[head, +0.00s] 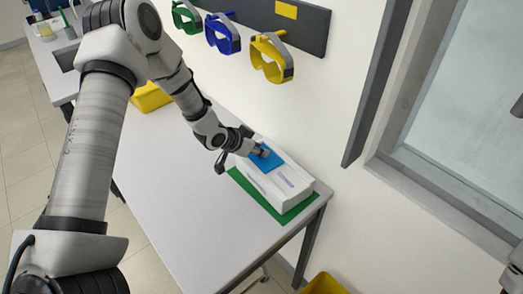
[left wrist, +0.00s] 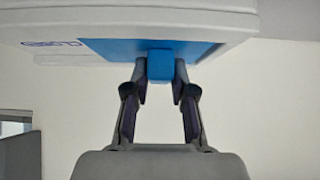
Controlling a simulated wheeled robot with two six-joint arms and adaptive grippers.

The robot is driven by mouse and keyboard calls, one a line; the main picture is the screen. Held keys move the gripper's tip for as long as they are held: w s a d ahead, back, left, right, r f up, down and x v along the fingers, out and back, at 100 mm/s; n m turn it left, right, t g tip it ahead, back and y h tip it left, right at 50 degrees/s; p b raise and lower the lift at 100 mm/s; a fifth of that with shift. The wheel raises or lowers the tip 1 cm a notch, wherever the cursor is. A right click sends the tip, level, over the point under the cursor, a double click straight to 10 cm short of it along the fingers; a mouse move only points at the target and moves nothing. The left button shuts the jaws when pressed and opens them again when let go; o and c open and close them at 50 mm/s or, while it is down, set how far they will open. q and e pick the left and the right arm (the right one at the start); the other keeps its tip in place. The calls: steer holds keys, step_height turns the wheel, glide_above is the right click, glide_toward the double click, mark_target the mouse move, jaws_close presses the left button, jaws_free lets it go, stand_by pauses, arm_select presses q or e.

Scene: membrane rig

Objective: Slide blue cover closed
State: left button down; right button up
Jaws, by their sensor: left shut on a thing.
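A white box (head: 293,188) lies on a green mat (head: 244,184) near the right end of the table. A flat blue cover (head: 267,162) sits on the box's top; it also shows in the left wrist view (left wrist: 110,48). A blue knob (left wrist: 160,65) stands out from the cover. My left gripper (head: 262,152) is at the cover's far left part, shut on the knob, with one finger on each side in the left wrist view (left wrist: 160,85). The gripper hides part of the cover. I cannot tell how far the cover is shut. My right gripper does not show.
Green, blue and yellow goggles (head: 272,58) hang on a dark wall board above the table (head: 185,200). A yellow bin (head: 150,97) stands at the table's far end. Another yellow bin (head: 323,285) is below the near end. The table's middle is clear.

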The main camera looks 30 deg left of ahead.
arm_select(q)
steer(key=c, duration=1)
jaws_free()
steer(key=shift+a+f, duration=0.2)
steer(key=shift+a, duration=0.05)
steer(key=shift+o, duration=0.2)
steer(key=shift+w+d+r, duration=0.1)
steer(key=shift+r, duration=0.15)
steer(key=v, duration=0.7)
steer(key=shift+s, duration=0.25)
